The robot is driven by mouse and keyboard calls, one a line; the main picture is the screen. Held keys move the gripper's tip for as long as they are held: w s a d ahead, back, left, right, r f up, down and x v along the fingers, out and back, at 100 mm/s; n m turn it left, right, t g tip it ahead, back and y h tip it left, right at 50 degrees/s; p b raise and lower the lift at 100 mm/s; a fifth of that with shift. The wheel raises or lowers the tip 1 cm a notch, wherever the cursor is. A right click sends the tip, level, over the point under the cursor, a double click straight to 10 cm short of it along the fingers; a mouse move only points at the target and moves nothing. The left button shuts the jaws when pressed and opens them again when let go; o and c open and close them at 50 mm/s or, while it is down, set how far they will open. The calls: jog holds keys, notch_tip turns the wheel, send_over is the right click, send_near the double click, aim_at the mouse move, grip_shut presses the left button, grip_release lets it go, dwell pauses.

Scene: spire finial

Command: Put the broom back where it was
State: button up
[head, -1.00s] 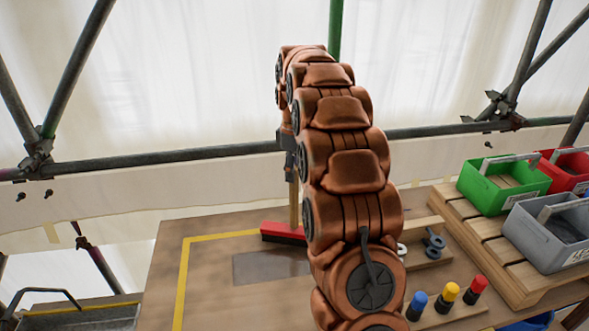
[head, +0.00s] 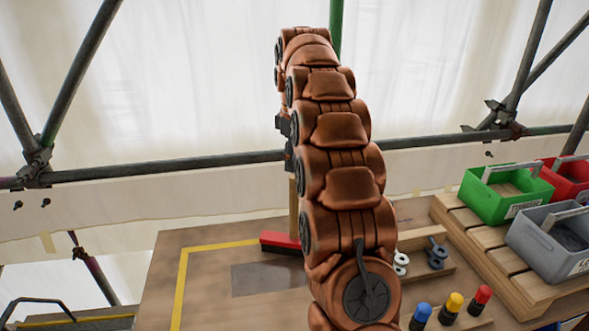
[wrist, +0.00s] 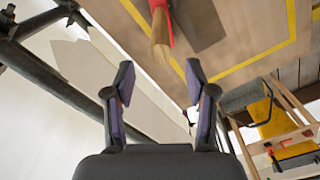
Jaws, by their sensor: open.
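The broom stands upright on the wooden table, its red head (head: 281,243) down at the back edge of a dark rectangle (head: 262,279), and its wooden handle (head: 293,205) rises behind my arm. In the wrist view the handle (wrist: 160,38) points toward the camera, with part of the red head beyond it. My gripper (wrist: 160,78) is open and empty. Its fingertips are apart from the handle's end, which lies beyond them. In the head view my gripper is mostly hidden by my arm.
Yellow tape (head: 182,275) marks the table. A scaffold rail (head: 170,164) crosses behind the table.

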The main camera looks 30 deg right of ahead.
jog(key=shift+r, duration=0.7)
notch_tip(320, 180, up, 3)
jog(key=shift+f+p, duration=0.1)
jog(key=shift+p, duration=0.55)
jog(key=shift+r+p, duration=1)
jog(key=shift+p, duration=0.05)
jog(key=s+a+f+m+g, duration=0.1)
jog(key=s+a+f+m, duration=0.15)
jog(key=s+a, duration=0.85)
jog(key=s+a+f+m, duration=0.2)
jog(key=s+a+f, duration=0.2)
jog(key=s+a, duration=0.8)
jog(key=s+f+m, duration=0.1)
jog(key=s+f, duration=0.2)
jog(key=s, duration=0.4)
jog(key=s+a+f+m, duration=0.1)
jog(key=s+f, duration=0.3)
jog(key=s, duration=0.4)
jog(key=shift+g, duration=0.4)
